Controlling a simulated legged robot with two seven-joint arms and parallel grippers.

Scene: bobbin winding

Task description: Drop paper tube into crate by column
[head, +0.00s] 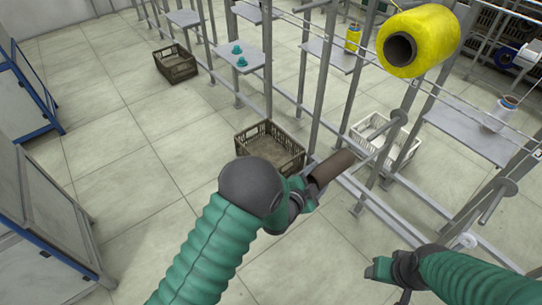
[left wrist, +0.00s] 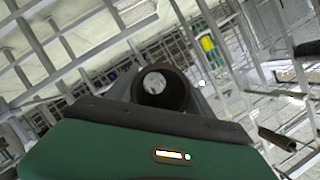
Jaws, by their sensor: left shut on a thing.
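A brown paper tube (head: 332,168) is held in my left gripper (head: 308,188), which is shut on it. In the head view the tube points up and to the right, in front of a grey metal post. In the left wrist view the tube (left wrist: 160,88) shows end-on as a dark ring with a light hollow. A brown crate (head: 270,146) stands on the floor by the rack's column, behind and left of the tube; it looks empty. My right gripper (head: 378,268) is at the lower right, away from the tube; its jaws are too unclear to read.
A white crate (head: 385,140) stands under the rack to the right. A second brown crate (head: 175,64) is farther back. A yellow bobbin (head: 420,40) sits on the rack's upper right. Metal posts and spindles stand close to the tube.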

